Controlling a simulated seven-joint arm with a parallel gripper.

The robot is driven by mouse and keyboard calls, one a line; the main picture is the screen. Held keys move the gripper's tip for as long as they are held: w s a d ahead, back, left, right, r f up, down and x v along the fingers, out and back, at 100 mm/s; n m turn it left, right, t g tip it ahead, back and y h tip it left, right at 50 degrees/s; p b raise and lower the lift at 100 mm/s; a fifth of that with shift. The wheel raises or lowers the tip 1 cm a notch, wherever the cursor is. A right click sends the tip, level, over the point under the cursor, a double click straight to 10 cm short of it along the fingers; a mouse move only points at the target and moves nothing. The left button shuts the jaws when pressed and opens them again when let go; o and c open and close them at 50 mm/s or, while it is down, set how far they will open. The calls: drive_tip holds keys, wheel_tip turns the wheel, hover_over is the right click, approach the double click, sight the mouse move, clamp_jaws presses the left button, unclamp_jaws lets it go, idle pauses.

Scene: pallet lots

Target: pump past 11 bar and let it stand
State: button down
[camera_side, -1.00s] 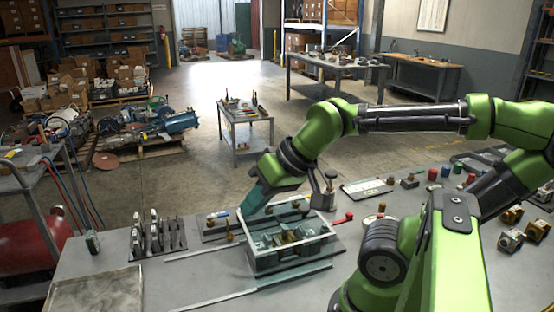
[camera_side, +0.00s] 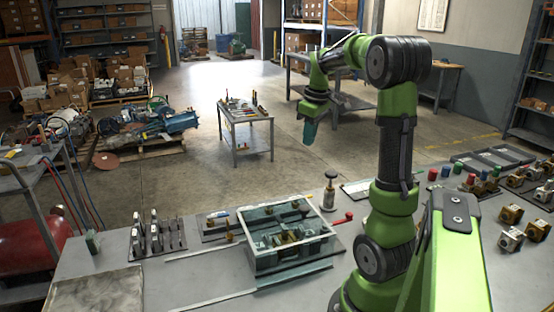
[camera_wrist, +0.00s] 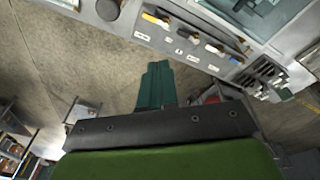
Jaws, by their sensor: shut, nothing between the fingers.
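A teal-framed box with a clear top (camera_side: 290,243) sits on the bench in the side view, with brass-coloured parts inside. Its frame also shows at the top right of the wrist view (camera_wrist: 215,8). Behind its right back corner stands a dark-capped upright post (camera_side: 329,190). A red-ended lever (camera_side: 343,218) lies low to the right of the box; I cannot tell if it belongs to a pump. No pressure reading is legible. My gripper (camera_side: 310,132) is raised well above and behind the bench, shut and empty, apart from everything. Its teal fingers (camera_wrist: 155,72) point over bare floor.
A rack of small upright parts (camera_side: 157,237) stands left of the box. Brass-coloured fittings (camera_side: 511,238) and coloured caps lie on the right of the bench. A small tool table (camera_side: 245,115) stands on the floor behind. The bench's front left holds a grey mat (camera_side: 95,295).

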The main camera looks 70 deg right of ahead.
sight(331, 172)
drive_tip(key=s+d+r+n+g+y, duration=0.1)
drive_tip(key=s+d+n, duration=0.4)
drive_tip(key=n, duration=0.5)
drive_tip(key=shift+d+r+n+g, duration=0.45)
drive_tip(key=shift+d+r, duration=0.4)
drive_tip(key=shift+d, duration=0.55)
drive_tip(key=shift+f, duration=0.1)
wheel_tip(331, 172, down, 14)
drive_tip(key=shift+r, duration=0.1)
drive_tip(key=shift+s+f, duration=0.1)
drive_tip(key=shift+f, duration=1.8)
